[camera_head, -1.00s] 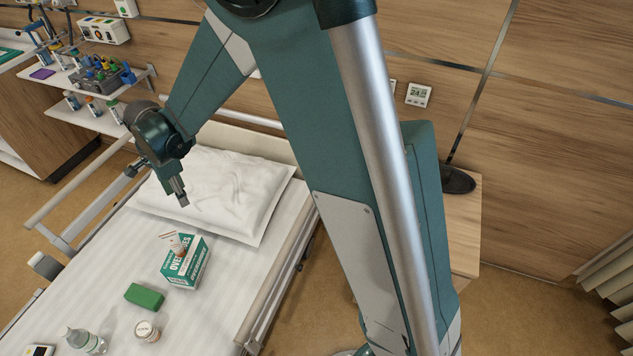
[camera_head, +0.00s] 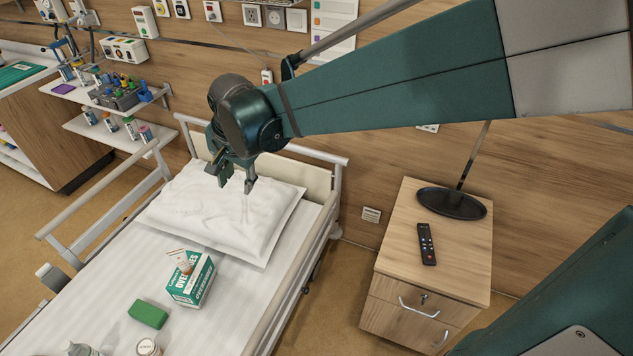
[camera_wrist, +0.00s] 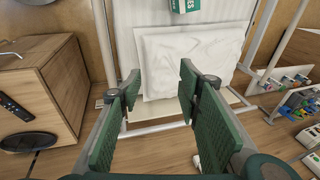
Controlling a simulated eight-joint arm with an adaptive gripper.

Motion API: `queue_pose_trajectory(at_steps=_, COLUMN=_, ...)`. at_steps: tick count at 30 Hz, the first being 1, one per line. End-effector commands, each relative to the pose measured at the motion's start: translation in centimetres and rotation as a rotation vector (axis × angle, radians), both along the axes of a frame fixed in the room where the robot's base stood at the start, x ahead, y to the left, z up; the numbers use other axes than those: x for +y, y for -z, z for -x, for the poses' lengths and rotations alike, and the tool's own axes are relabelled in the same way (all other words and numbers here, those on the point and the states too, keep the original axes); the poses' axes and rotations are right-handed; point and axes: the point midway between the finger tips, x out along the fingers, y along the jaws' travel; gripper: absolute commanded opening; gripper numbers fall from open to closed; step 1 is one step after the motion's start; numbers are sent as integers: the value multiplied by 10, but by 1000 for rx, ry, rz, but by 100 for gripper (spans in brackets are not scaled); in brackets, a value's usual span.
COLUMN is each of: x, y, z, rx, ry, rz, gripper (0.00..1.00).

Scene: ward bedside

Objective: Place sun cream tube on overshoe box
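The green and white overshoe box (camera_head: 192,284) sits on the bed. A small white and orange item that looks like the sun cream tube (camera_head: 184,264) is on top of it; whether it stands or leans is hard to tell. My gripper (camera_head: 236,180) is above the pillow, behind and above the box and apart from it. In the wrist view my gripper (camera_wrist: 158,85) has its two green fingers wide apart with nothing between them. The box (camera_wrist: 187,5) is cut off at that view's top edge, and the tube is out of that view.
A green block (camera_head: 148,314), a white-lidded jar (camera_head: 148,348) and a clear bottle (camera_head: 80,350) are on the bed (camera_head: 215,325) in front of the box. The pillow (camera_head: 225,215) is under my gripper. A bedside cabinet (camera_head: 400,245) with a remote (camera_head: 426,244) stands to the right.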

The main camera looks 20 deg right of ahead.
Motion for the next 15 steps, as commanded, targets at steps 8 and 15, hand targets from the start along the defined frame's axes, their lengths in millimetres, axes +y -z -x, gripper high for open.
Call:
queue_pose_trajectory(at_steps=8, x=-42, y=-24, z=35, rx=-68, ry=-122, rz=44, gripper=34)
queue_pose_trajectory(at_steps=15, x=-73, y=-38, z=66, rx=-125, ry=-229, rz=93, gripper=34)
